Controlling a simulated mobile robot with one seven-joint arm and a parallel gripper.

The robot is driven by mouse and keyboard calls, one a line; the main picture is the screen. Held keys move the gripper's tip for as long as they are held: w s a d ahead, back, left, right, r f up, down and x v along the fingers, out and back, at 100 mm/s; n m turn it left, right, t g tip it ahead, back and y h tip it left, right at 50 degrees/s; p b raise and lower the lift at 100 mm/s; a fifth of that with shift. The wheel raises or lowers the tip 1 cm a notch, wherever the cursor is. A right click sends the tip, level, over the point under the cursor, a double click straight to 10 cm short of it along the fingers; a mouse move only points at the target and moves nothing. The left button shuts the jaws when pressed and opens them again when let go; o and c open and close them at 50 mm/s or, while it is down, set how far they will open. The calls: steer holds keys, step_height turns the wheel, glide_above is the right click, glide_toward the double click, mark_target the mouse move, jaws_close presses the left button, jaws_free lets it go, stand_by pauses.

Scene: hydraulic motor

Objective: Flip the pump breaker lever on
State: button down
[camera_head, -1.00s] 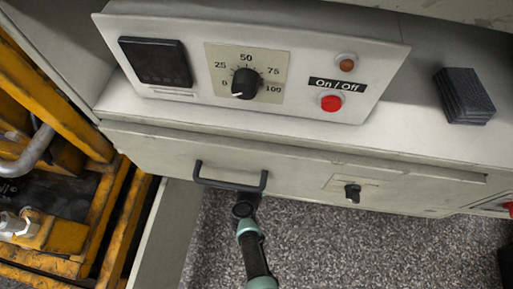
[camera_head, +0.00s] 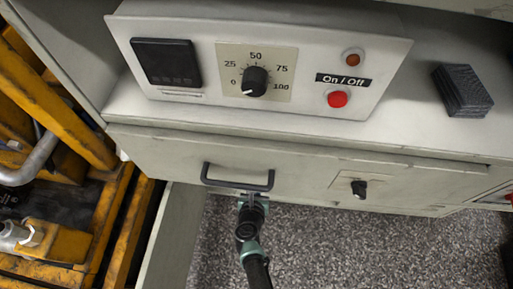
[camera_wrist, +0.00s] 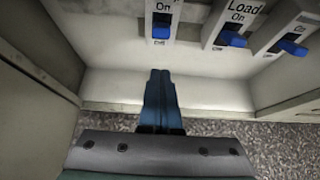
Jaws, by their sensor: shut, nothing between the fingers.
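Several breakers with blue levers show at the top of the wrist view. The left lever (camera_wrist: 161,31) sits below an "On" mark, close to the lower mark. The middle lever (camera_wrist: 232,39) is on a breaker labelled "Load". The right lever (camera_wrist: 292,47) is at the right edge. The upper labels are cut off, so I cannot tell which is the pump breaker. My gripper (camera_wrist: 160,72) is shut and empty, below the left lever and apart from it. In the head view my arm's end is under the cabinet front, and the breakers are hidden.
The cabinet front has a dark handle (camera_head: 238,179) and a black knob (camera_head: 359,188). Above are a dial (camera_head: 255,82), a red button (camera_head: 337,99) and a black block (camera_head: 462,90). Yellow machinery (camera_head: 50,245) stands at left. Pale walls flank the breaker space.

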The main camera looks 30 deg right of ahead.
steer(key=r+p+v, duration=0.1)
steer(key=p+v, duration=0.2)
steer(key=v, duration=0.3)
steer(key=shift+p, duration=0.35)
steer(key=shift+w+d+r, duration=0.1)
steer(key=shift+r, duration=0.05)
